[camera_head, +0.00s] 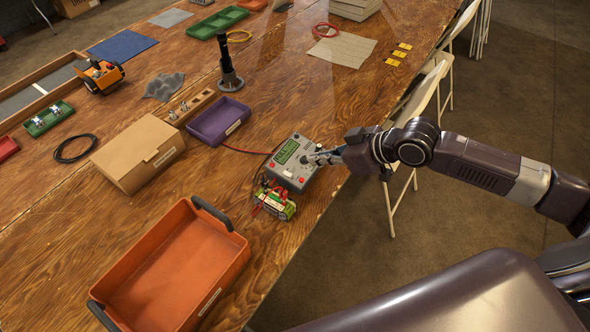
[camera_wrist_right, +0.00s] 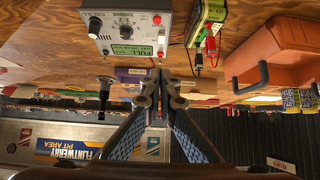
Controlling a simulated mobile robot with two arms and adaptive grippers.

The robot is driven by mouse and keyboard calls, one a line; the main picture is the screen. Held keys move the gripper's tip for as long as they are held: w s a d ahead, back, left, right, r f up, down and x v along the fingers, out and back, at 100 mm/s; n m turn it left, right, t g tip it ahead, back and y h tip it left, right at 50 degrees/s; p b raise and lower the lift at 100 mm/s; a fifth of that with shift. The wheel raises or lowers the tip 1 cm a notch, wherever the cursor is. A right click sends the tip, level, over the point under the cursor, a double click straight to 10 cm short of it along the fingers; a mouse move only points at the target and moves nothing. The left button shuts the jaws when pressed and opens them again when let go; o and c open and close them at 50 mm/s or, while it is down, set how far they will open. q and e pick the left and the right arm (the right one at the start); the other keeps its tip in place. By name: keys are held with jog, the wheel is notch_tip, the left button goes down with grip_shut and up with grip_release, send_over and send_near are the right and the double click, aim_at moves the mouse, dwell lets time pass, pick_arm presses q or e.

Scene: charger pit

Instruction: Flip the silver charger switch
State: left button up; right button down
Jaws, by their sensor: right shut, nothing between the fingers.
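The silver-grey charger (camera_head: 292,174) sits on the wooden table near its right edge, with a green display and dark knobs. It also shows upside down in the wrist view (camera_wrist_right: 118,44), at the top. My left gripper is not in view.
A green battery pack (camera_head: 276,203) with red and black leads stands against the charger's near side. An orange bin (camera_head: 243,258), a cardboard box (camera_head: 130,165) and a purple tray (camera_head: 215,125) are to its left. A black post (camera_head: 226,65) stands behind. Folding chairs stand beyond the right edge.

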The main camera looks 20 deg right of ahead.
jog(key=p, duration=0.1)
send_over(290, 174)
jog(key=s+d, duration=0.2)
jog(key=f, duration=0.5)
jog(key=shift+s+a, duration=0.1)
jog(key=shift+a, duration=0.1)
jog(key=f, duration=0.3)
jog(key=shift+w+a+f+p, duration=0.25)
jog(key=shift+w+p, duration=0.05)
jog(key=shift+p, duration=0.1)
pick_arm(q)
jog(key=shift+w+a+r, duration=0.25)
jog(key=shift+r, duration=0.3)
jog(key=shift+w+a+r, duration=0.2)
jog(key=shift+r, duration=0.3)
pick_arm(e)
jog(key=shift+f, duration=0.6)
jog(key=shift+f+b, duration=0.4)
jog(key=shift+f, duration=0.1)
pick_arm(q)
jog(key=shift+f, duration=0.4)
pick_arm(e)
jog(key=shift+s+d, duration=0.1)
jog(key=shift+r, duration=0.1)
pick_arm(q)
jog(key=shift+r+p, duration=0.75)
pick_arm(e)
jog(key=shift+r, duration=0.75)
jog(key=shift+r, duration=0.1)
